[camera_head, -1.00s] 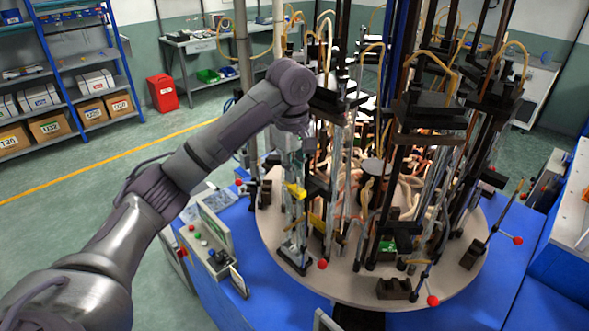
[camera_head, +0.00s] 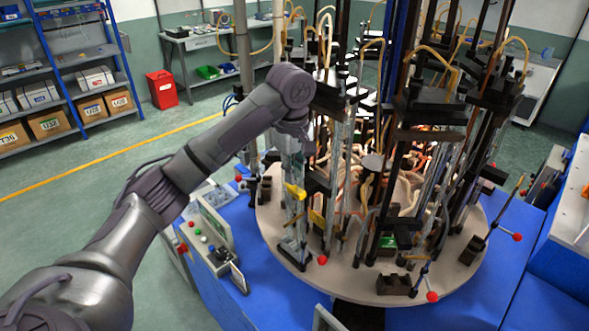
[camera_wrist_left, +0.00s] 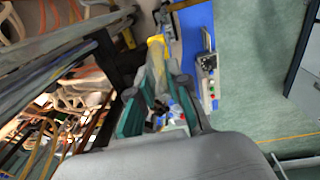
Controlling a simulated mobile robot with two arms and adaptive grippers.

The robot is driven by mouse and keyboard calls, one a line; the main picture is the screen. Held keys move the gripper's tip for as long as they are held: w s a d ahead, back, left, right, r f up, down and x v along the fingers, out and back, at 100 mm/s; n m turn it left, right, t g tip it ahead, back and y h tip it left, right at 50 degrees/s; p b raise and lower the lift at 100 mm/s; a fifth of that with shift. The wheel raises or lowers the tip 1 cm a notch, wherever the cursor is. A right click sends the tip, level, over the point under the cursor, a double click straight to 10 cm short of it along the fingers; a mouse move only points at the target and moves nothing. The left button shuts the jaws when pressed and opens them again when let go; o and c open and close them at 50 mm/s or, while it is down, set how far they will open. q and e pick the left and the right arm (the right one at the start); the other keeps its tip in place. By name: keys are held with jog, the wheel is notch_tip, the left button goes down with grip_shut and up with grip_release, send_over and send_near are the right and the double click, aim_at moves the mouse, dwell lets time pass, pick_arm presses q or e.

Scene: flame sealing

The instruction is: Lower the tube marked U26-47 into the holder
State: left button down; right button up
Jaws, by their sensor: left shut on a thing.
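My left gripper (camera_head: 293,153) is at the near left side of the round machine, pointing down. It is shut on a clear glass tube (camera_head: 294,172), which stands roughly upright just above a yellow clamp piece (camera_head: 296,191). In the left wrist view, the gripper fingers (camera_wrist_left: 160,108) lie on both sides of the clear tube (camera_wrist_left: 156,68), with the yellow piece (camera_wrist_left: 156,41) near its far end. A black-based stand (camera_head: 291,258) is below. I cannot read any marking on the tube, nor tell whether its lower end is inside the holder. My right gripper is not in view.
The round table (camera_head: 350,288) carries several dark posts, glass tubes and yellow hoses close to the right of my left gripper. A control panel (camera_head: 213,238) with buttons stands at the left. The floor beyond is clear; a red bin (camera_head: 161,90) stands near the shelves.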

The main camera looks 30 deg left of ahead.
pick_arm(q)
jog(key=shift+f, duration=0.7)
dwell(0.3)
jog(key=c, duration=1.1)
grip_release()
jog(key=shift+o, duration=0.2)
jog(key=shift+r, duration=2.25)
jog(key=shift+r, duration=0.3)
notch_tip(320, 180, up, 11)
jog(key=shift+s+r, duration=0.2)
jog(key=shift+s, duration=0.25)
